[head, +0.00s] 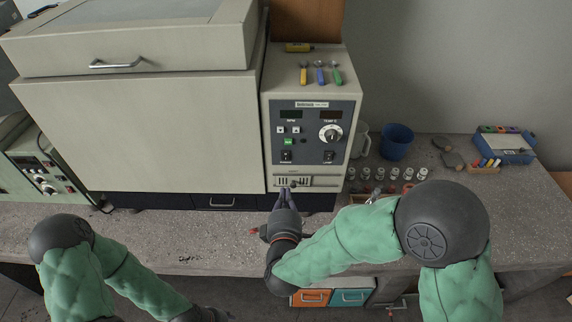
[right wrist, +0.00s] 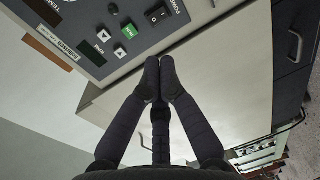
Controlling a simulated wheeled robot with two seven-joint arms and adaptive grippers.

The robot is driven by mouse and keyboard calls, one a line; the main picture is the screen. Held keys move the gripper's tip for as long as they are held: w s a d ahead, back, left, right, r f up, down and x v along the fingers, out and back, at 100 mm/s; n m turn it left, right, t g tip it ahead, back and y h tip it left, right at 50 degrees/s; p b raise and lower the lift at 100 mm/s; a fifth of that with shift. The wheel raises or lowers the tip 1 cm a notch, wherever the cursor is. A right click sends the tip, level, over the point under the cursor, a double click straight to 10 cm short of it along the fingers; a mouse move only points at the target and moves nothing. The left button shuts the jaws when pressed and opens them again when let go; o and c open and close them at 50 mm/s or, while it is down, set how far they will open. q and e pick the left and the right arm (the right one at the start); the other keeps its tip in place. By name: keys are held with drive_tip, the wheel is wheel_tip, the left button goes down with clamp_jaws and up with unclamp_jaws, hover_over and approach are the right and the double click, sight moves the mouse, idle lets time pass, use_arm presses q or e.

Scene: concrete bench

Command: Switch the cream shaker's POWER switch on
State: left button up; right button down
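The cream shaker (head: 140,130) stands at the back left of the bench, its dark control panel (head: 313,130) facing me. The black POWER rocker switch (head: 286,155) is at the panel's lower left, below a green button (head: 288,142). In the right wrist view, the POWER switch (right wrist: 158,13) shows at the top; I cannot tell its position. My right gripper (head: 287,190) is in front of the shaker, below the panel, apart from the switch. In the right wrist view, its fingertips (right wrist: 160,68) are together with nothing between them.
A second black switch (head: 329,156) and a dial (head: 331,134) are on the panel's right side. A vent (head: 294,182) lies below the panel. Several small vials (head: 380,173), a blue cup (head: 396,142) and a blue box (head: 505,147) stand to the right. The front left bench is clear.

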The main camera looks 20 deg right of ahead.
sight(286, 157)
drive_tip(key=b+x, duration=0.2)
drive_tip(key=x, duration=1.1)
drive_tip(key=shift+w+d+f+b, duration=0.1)
drive_tip(key=shift+w+f+b, duration=0.05)
drive_tip(key=shift+w+b, duration=0.25)
drive_tip(key=shift+w, duration=0.1)
use_arm(q)
wheel_tip(286, 157, down, 3)
drive_tip(key=shift+r, duration=0.1)
